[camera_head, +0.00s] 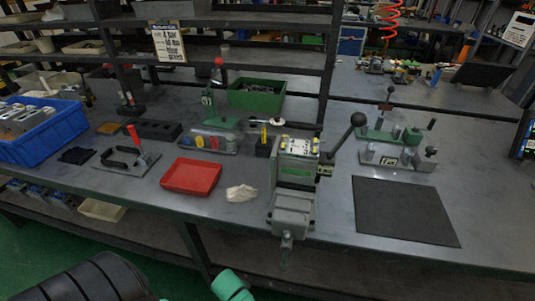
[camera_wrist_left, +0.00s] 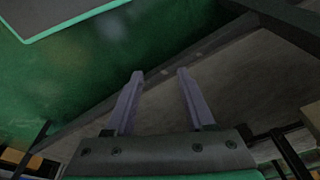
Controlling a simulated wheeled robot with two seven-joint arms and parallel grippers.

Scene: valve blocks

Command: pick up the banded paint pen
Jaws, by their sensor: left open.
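A slim yellow upright thing (camera_head: 263,134) stands in a small black holder (camera_head: 263,149) behind the grey vise, left of its jaws. It may be the banded paint pen, but it is too small for me to make out bands. My left gripper (camera_wrist_left: 160,73) is open and empty in the left wrist view, with the green floor and a grey surface beyond its fingers. Neither gripper's fingers show in the head view. No pen shows in the left wrist view.
The grey vise (camera_head: 295,190) with a black-knobbed lever stands at the bench's front edge. A dark mat (camera_head: 405,211) lies right. A green bin (camera_head: 257,96) stands behind.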

